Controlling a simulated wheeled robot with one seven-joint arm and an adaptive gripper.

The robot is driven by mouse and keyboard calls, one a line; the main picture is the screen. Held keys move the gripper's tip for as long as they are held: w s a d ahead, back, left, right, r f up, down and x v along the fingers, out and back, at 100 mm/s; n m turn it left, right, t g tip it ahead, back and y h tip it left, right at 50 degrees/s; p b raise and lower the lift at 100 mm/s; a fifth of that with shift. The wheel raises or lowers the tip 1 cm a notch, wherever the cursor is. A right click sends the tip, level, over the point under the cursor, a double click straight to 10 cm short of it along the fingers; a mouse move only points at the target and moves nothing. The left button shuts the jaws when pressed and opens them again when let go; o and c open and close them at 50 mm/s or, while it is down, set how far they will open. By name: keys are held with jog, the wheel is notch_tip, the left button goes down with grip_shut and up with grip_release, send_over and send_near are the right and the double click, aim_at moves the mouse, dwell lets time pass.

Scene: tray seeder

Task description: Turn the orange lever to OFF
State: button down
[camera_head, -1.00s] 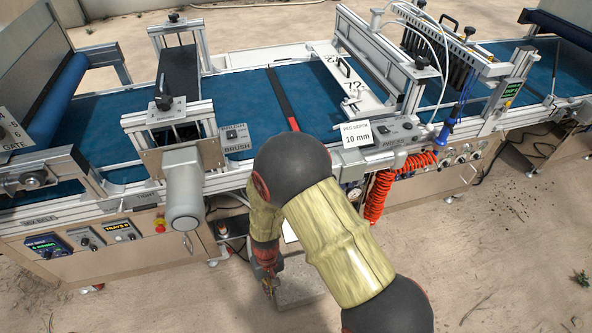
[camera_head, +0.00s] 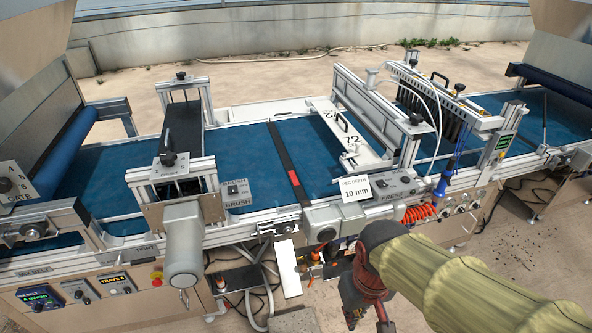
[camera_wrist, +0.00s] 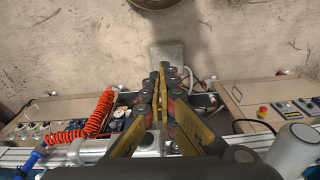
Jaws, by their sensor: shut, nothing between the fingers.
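My gripper (camera_head: 368,322) is low in front of the machine in the head view, partly cut off by the bottom edge. In the wrist view my gripper (camera_wrist: 163,70) has its yellow-padded fingers together, with nothing between them. A small orange part (camera_head: 316,256) shows under the machine's front rail, left of my gripper and apart from it. It is too small to tell whether it is the orange lever. No OFF marking is readable, and my gripper and arm hide part of the area below the rail.
The seeder line with its blue belt (camera_head: 90,180) runs across the view. An orange coiled hose (camera_head: 420,213) hangs at the front right, and it also shows in the wrist view (camera_wrist: 100,118). A grey motor (camera_head: 183,245) juts out at the front left. Sandy floor lies in front.

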jog(key=s+d+r+m+t, duration=0.2)
jog(key=d+r+t, duration=0.2)
jog(key=r, duration=0.8)
jog(key=shift+d+t+p, duration=0.4)
jog(key=shift+d+p, duration=0.05)
jog(key=shift+d, duration=0.7)
jog(key=c, duration=2.6)
grip_release()
jog(key=shift+d+r+m, duration=0.15)
jog(key=shift+d+m, duration=0.15)
jog(key=o, duration=0.4)
